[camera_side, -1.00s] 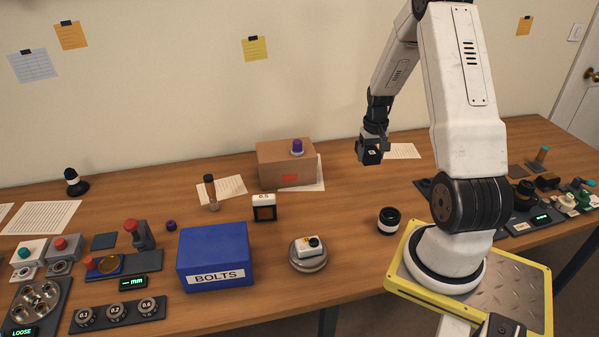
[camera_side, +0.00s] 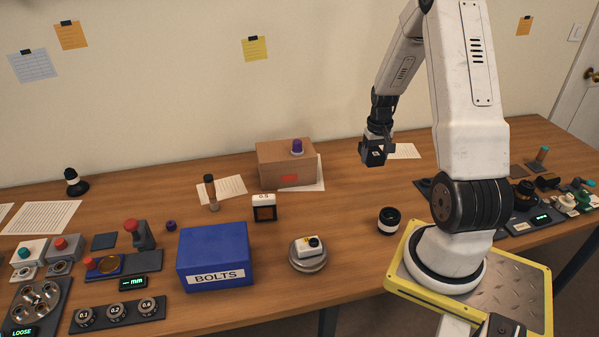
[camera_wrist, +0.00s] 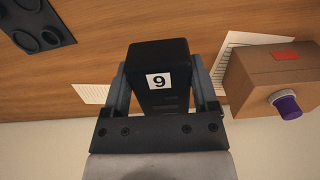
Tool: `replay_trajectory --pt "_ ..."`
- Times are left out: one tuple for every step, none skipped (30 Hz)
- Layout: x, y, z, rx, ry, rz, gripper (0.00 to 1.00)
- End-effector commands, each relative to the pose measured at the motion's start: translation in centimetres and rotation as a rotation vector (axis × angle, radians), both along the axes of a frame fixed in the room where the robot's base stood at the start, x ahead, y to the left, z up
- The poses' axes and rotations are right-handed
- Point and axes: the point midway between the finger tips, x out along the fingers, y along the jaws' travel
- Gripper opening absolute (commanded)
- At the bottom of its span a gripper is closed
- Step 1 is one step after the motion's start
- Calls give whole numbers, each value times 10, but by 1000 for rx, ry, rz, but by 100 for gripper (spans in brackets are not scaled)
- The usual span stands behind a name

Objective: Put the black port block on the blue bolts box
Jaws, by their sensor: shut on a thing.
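My gripper (camera_side: 376,143) is shut on the black port block (camera_side: 375,157) and holds it above the back of the table, right of the cardboard box. In the wrist view the block (camera_wrist: 160,62) sits between both fingers of my gripper (camera_wrist: 160,90), with a white label marked 9 facing the camera. The blue bolts box (camera_side: 212,250) stands at the front left of the table, with a white BOLTS label on its front. Its top looks flat and bare. My gripper is far to the right of and behind it.
A cardboard box (camera_side: 272,162) with a purple-capped piece (camera_side: 297,147) stands at the back, between my gripper and the blue box. A small framed block (camera_side: 264,208), a round stand (camera_side: 308,263) and a black-and-white cylinder (camera_side: 389,220) stand nearby. The table middle is mostly clear.

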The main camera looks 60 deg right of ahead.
Motion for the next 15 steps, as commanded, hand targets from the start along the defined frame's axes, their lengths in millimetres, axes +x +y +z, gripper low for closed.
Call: replay_trajectory --pt "1 1 1 -1 -1 4 12" --pt "2 1 1 -1 -1 7 12" --pt "3 3 1 -1 -1 14 12" --pt "5 4 2 -1 -1 20 12" --pt "6 6 3 -1 -1 29 12" --pt "9 9 4 -1 -1 42 12" --pt "12 12 5 -1 -1 54 12" --pt "14 15 6 -1 -1 68 12" --pt "19 20 8 -1 -1 90 12" --pt "22 24 9 -2 -1 107 12" --pt "26 28 11 -2 -1 127 12" --pt "31 35 13 -2 -1 154 12" --pt "35 40 15 -2 -1 178 12" --pt "39 46 17 -2 -1 203 12" --pt "45 54 20 -2 -1 237 12"
